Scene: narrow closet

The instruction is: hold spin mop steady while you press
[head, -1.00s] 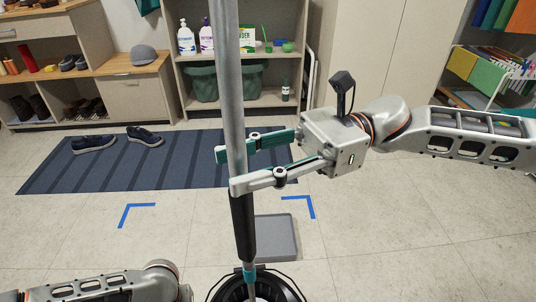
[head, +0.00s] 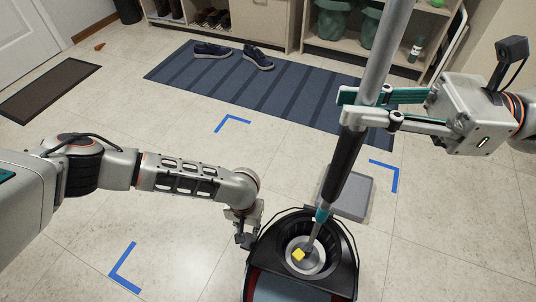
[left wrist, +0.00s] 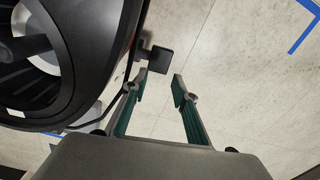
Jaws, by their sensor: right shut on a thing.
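The spin mop's grey pole (head: 388,45) has a black grip section and a teal collar, and slants in the head view. My right gripper (head: 362,108) is shut around the pole above the black part. The pole's foot goes into the round basket of the black bucket (head: 345,275), which also fills the left of the left wrist view (left wrist: 115,45). My left gripper (head: 246,238) is low at the bucket's left side. In the left wrist view its fingers (left wrist: 161,82) are apart and empty. A small black pedal-like block (left wrist: 160,61) on the bucket's side lies just beyond the fingertips.
A grey flat tray (head: 350,194) lies behind the bucket. Blue tape corners (head: 125,270) mark the floor. A striped rug (head: 265,90) with shoes (head: 258,58) lies further back.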

